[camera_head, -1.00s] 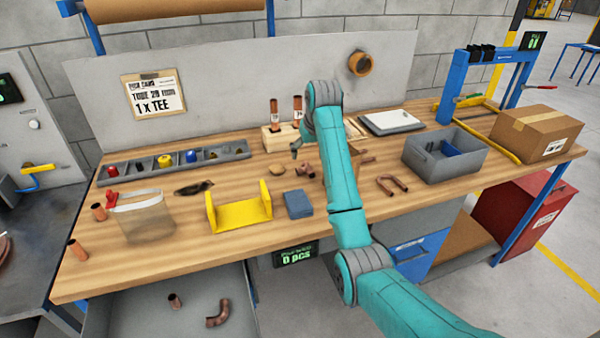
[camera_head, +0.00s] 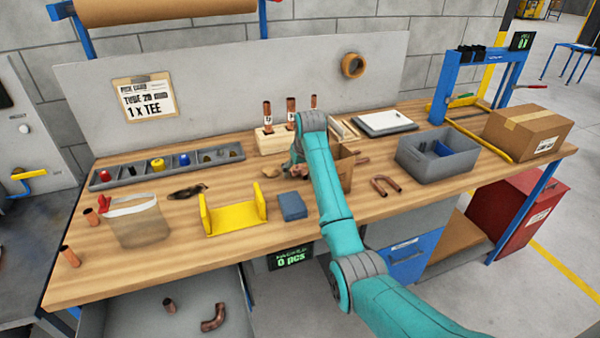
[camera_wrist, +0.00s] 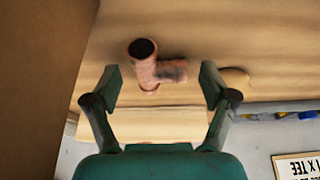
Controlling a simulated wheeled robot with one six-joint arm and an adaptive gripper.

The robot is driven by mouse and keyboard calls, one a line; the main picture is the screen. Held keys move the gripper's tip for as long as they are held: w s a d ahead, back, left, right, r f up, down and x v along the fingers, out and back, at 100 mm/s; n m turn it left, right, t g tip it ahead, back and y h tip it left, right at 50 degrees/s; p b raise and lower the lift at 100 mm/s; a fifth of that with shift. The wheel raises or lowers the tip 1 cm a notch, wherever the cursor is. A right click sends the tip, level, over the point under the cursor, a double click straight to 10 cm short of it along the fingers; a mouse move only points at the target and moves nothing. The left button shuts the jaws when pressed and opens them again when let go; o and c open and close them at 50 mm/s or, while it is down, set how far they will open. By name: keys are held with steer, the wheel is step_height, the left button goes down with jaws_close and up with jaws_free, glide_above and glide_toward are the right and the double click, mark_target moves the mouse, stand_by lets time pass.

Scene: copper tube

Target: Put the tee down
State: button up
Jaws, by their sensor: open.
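A copper tee (camera_wrist: 150,65) lies on the wooden bench in the wrist view, one dark open end facing the camera. My gripper (camera_wrist: 160,82) is open. Its two fingers stand apart on either side of the tee, with visible gaps between them and it. In the head view my gripper (camera_head: 297,164) is low over the bench in front of the wooden tube block (camera_head: 272,143). A small coppery piece shows beside it there, partly hidden, so its shape is unclear.
An open cardboard box (camera_head: 345,170) stands close right of my gripper, partly behind my arm; its wall fills the left of the wrist view (camera_wrist: 35,70). A tan round piece (camera_head: 269,172) and a blue block (camera_head: 292,206) lie nearby. A grey bin (camera_head: 437,155) stands right.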

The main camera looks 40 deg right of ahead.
steer(key=shift+r, duration=0.1)
steer(key=c, duration=1.4)
